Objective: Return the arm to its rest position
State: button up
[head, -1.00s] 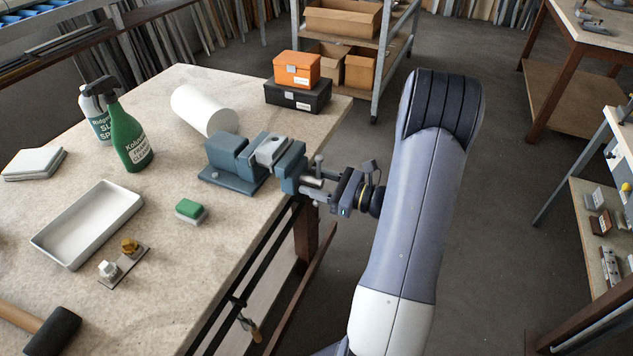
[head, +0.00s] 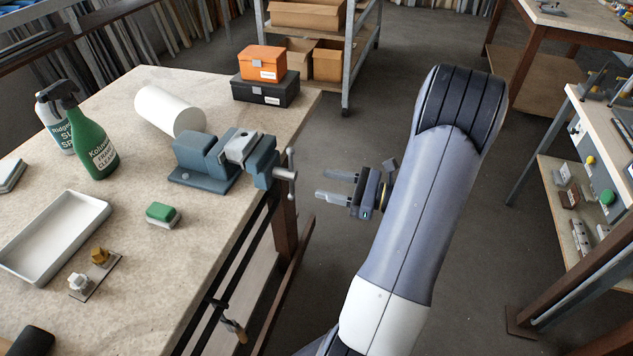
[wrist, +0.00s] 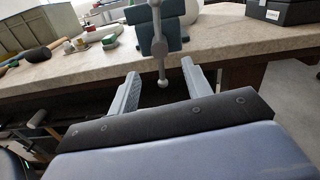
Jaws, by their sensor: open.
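My gripper (head: 334,187) is open and empty in the head view. It hangs over the floor beside the workbench, a little right of the vise (head: 228,158) and apart from it. In the wrist view my gripper (wrist: 157,88) shows its two fingers spread, with nothing held between them. The vise handle (wrist: 159,45) appears beyond and between the fingertips in that view. My arm reaches up and bends over at the right of the gripper.
The workbench (head: 190,242) holds a white tray (head: 50,235), a green spray bottle (head: 92,140), a paper roll (head: 168,110) and stacked boxes (head: 265,76). A shelf trolley (head: 350,60) stands behind. Another bench (head: 570,190) is at the right. Open floor lies between.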

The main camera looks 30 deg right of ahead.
aim_at(290, 176)
jog(key=shift+s+d, duration=0.2)
jog(key=shift+s, duration=0.05)
jog(key=p+x, duration=0.1)
jog(key=x, duration=1)
jog(key=shift+a+r+p, duration=0.1)
jog(key=shift+a+p, duration=0.05)
jog(key=shift+p, duration=0.15)
jog(key=shift+m+p, duration=0.4)
jog(key=shift+p, duration=0.15)
jog(key=shift+b, duration=0.4)
